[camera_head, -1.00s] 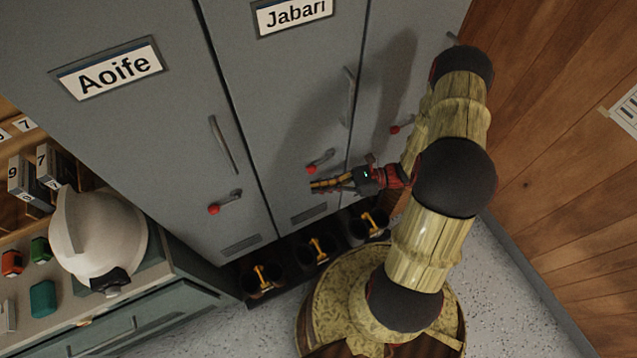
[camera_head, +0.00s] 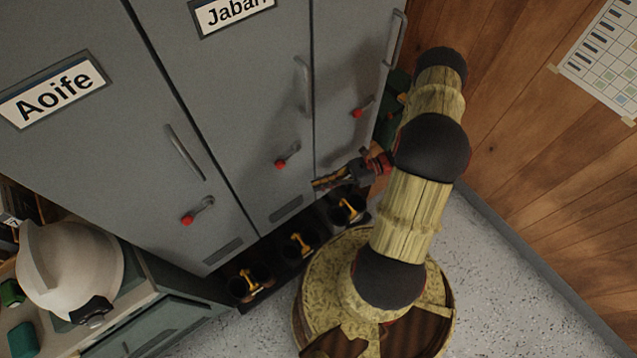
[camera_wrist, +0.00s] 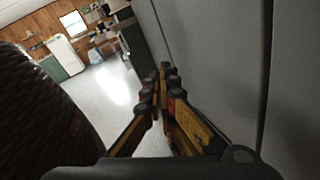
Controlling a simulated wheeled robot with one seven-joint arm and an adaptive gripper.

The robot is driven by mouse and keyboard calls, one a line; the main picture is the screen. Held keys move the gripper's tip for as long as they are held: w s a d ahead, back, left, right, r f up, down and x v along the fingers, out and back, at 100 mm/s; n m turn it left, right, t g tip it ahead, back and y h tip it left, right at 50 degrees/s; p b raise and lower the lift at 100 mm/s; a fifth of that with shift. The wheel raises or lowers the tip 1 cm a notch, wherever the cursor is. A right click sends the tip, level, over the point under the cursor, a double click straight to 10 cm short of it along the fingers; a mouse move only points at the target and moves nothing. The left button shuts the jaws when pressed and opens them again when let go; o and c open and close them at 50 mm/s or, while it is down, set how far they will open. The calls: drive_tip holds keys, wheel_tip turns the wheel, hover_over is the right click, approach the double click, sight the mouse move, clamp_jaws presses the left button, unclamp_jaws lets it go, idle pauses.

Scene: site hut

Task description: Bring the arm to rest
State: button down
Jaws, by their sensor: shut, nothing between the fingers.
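My gripper (camera_head: 325,183) is at the end of my folded arm, in front of the lower part of the lockers in the head view. Its fingers point left and are empty. In the wrist view my gripper (camera_wrist: 163,80) shows its yellow and black fingers closed together, with nothing between them. A grey locker face (camera_wrist: 215,60) runs close along the right of the fingers there. I cannot tell the exact gap between the fingers and the locker doors.
Grey lockers (camera_head: 240,90) with red-tipped handles stand at left and centre. Boots (camera_head: 298,244) sit on a black shelf below. A white helmet (camera_head: 70,268) rests on a cabinet at lower left. A wooden wall (camera_head: 530,130) is at right. Speckled floor (camera_head: 500,290) is clear.

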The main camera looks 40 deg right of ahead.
idle(0.3)
drive_tip(key=s+a+f+n+g, duration=0.2)
drive_tip(key=s, duration=0.3)
drive_tip(key=s+d+r+n+g+h, duration=0.3)
drive_tip(key=r+n+g+h, duration=0.3)
drive_tip(key=r+n, duration=0.25)
wheel_tip(320, 180, up, 22)
drive_tip(key=w+a+n+t+h, duration=0.2)
drive_tip(key=n+t+h, duration=0.2)
drive_tip(key=n+h, duration=0.65)
drive_tip(key=s+a+r+n+t, duration=0.1)
drive_tip(key=a+r+n+t, duration=0.3)
drive_tip(key=a+r, duration=0.4)
wheel_tip(320, 180, up, 4)
drive_tip(key=shift+a+r+t+b, duration=0.1)
drive_tip(key=shift+a+t+b, duration=0.05)
drive_tip(key=shift+t+b, duration=0.3)
